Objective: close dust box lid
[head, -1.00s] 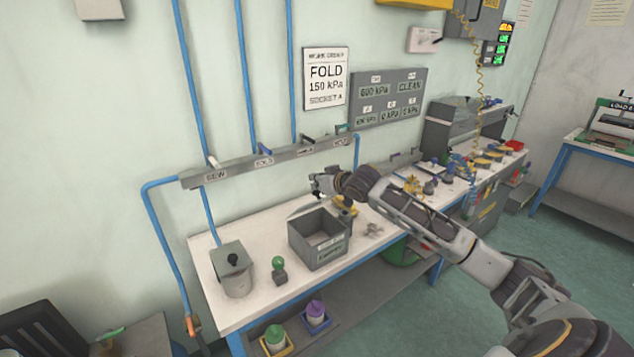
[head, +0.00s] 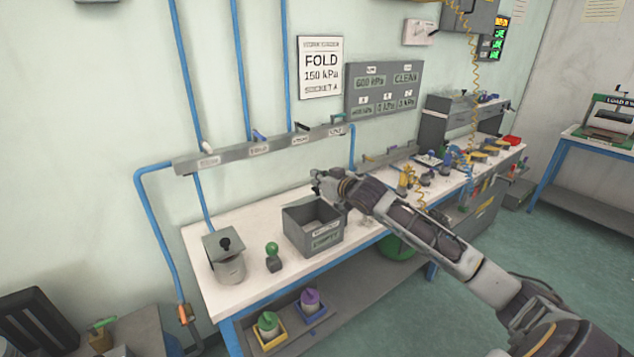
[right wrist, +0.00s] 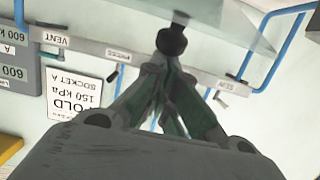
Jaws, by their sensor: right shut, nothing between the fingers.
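The dust box, a grey open-topped box (head: 313,240) with a label on its front, stands on the white bench in the head view. My right gripper (head: 322,184) is above its back edge, with the arm reaching in from the right. In the right wrist view my right gripper (right wrist: 171,68) has its fingers drawn together, with nothing between them. A black knob (right wrist: 172,40) on a see-through grey pane (right wrist: 225,25), which looks like the lid, is right at the fingertips; I cannot tell whether they touch. My left gripper is out of view.
A grey canister (head: 229,265) with a black-knobbed top and a green-knobbed piece (head: 274,262) stand left of the box. A valve rail (head: 270,149) runs along the wall behind. Yellow and blue parts crowd the bench to the right.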

